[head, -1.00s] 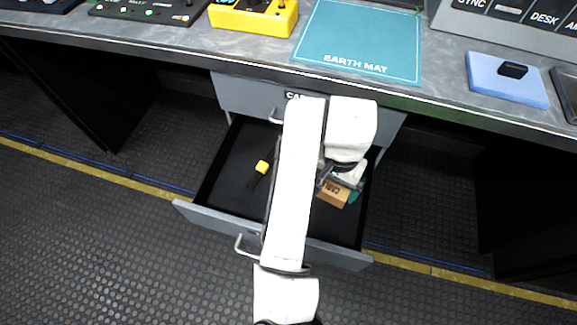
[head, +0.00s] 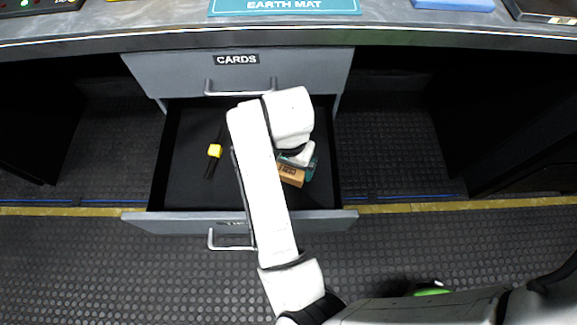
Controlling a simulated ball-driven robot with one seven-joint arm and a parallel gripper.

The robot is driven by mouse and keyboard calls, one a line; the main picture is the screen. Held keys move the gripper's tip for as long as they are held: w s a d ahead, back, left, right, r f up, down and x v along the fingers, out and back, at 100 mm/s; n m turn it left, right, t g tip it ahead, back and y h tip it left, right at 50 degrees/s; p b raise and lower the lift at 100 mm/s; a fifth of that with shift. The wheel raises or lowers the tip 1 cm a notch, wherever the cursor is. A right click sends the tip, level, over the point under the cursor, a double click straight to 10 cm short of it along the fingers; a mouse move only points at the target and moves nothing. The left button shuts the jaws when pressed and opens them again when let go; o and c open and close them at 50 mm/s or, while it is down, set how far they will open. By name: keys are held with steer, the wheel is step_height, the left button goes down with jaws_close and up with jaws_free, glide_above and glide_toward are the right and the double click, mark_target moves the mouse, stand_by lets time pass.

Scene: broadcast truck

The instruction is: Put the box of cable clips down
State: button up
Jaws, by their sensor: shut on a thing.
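The box of cable clips (head: 291,175) is a small tan carton with dark print, in the right part of an open drawer (head: 185,192). My arm reaches over the drawer front, and its wrist hides much of the box's far side. My gripper (head: 296,160) is at the box, shut on it, with the fingertips largely hidden. A teal thing (head: 312,168) shows just right of the box. I cannot tell whether the box touches the drawer floor.
A black strap with a yellow block (head: 214,151) lies in the drawer's left part. A closed drawer marked CARDS (head: 237,68) is above. The worktop (head: 400,32) with a teal earth mat (head: 285,7) runs across the top. The drawer's middle left has bare floor.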

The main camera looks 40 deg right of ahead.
steer(key=shift+f, duration=0.65)
steer(key=shift+f, duration=0.15)
steer(key=o, duration=0.7)
steer(key=shift+o, duration=0.2)
step_height(320, 180, up, 12)
steer(key=p, duration=0.4)
